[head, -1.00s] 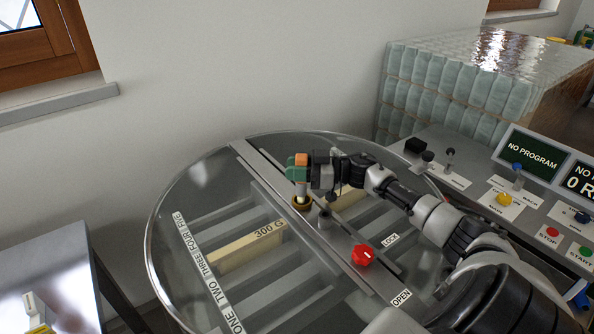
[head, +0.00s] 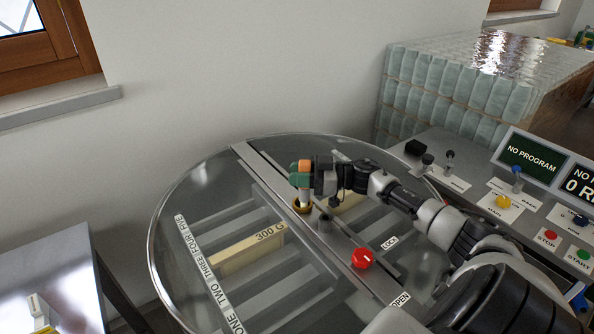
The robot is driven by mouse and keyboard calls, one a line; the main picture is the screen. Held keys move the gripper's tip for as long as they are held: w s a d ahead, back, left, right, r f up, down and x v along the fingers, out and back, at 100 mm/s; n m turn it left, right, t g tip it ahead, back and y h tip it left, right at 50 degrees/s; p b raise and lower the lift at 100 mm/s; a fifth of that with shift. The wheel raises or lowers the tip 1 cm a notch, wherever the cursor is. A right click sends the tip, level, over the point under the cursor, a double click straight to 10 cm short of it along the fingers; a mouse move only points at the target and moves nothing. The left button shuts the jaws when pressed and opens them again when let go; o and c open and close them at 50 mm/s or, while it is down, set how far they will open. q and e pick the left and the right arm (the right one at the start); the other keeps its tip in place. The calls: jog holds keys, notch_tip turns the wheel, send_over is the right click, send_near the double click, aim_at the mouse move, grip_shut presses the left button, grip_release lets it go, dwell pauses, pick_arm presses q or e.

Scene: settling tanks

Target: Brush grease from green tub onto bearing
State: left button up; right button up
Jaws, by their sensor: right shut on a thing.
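My right gripper (head: 303,178) is above the metal bar across the big round tank, shut on an upright brush (head: 306,194) with a pale lower part. Orange and green parts show at the grip; I cannot tell which belong to the brush. The lower end of the brush is at a brass-coloured ring (head: 303,207) on the bar, which looks like the bearing. Whether the tip touches inside it is hidden. I see no green tub that I can pick out. My left gripper is not in view.
The round tank's bar (head: 265,178) carries a red knob (head: 363,258) between LOCK and OPEN labels, with a dark grey post (head: 325,223) close to the ring. A control panel (head: 480,200) with buttons and levers stands at the right. A grey table (head: 55,270) is at lower left.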

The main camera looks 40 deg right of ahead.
jog(key=shift+w, duration=0.1)
jog(key=shift+w+d+b, duration=0.1)
jog(key=shift+w+b, duration=0.4)
jog(key=shift+w, duration=0.2)
jog(key=shift+s, duration=0.15)
jog(key=shift+s+p, duration=0.65)
jog(key=shift+p, duration=0.25)
jog(key=shift+w, duration=0.15)
jog(key=shift+w+b, duration=0.55)
jog(key=shift+w, duration=0.1)
jog(key=shift+s, duration=0.1)
jog(key=shift+s, duration=0.1)
jog(key=shift+s+p, duration=0.6)
jog(key=shift+p, duration=0.3)
